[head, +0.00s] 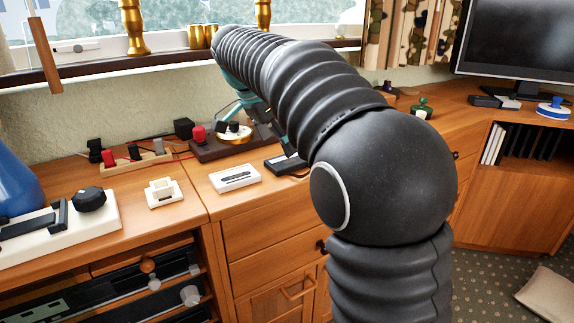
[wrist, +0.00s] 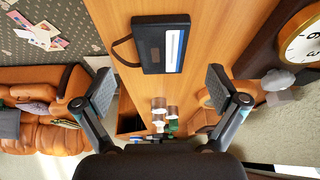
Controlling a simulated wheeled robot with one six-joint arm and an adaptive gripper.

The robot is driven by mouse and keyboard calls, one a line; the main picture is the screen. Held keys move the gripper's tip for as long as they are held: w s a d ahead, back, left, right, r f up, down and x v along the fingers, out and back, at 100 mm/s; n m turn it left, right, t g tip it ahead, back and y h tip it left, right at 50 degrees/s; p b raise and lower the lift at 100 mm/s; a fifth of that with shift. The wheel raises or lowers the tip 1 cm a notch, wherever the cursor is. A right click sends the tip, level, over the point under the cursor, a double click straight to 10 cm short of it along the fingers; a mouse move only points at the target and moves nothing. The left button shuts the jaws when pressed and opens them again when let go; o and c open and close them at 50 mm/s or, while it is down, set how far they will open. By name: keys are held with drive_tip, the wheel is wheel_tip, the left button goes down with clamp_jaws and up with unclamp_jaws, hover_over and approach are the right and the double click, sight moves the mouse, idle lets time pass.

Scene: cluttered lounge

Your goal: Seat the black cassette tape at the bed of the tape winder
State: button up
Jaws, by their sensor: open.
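The black cassette tape (head: 285,163) lies flat on the wooden desk, right of a white cassette. In the wrist view the black cassette (wrist: 147,45) shows a white and blue label and a dark loop at its left side. My gripper (wrist: 160,86) is open and empty; the cassette shows beyond and between its spread fingers, apart from them. In the head view my arm hides most of the gripper. A white base with a black bar and round black knob (head: 89,198), at the left, looks like the tape winder, but I cannot be sure.
A dark wooden base with a red knob (head: 198,134) and brass dial stands behind the cassettes; the dial (wrist: 303,42) shows at the wrist view's right. The white cassette (head: 235,178), a small white holder (head: 165,194) and a blue vase (head: 14,185) are nearby. The desk's front strip is clear.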

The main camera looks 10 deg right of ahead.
sight(287, 160)
drive_tip(key=x, duration=0.5)
drive_tip(key=shift+w+d+r, duration=0.1)
drive_tip(key=c, duration=1.2)
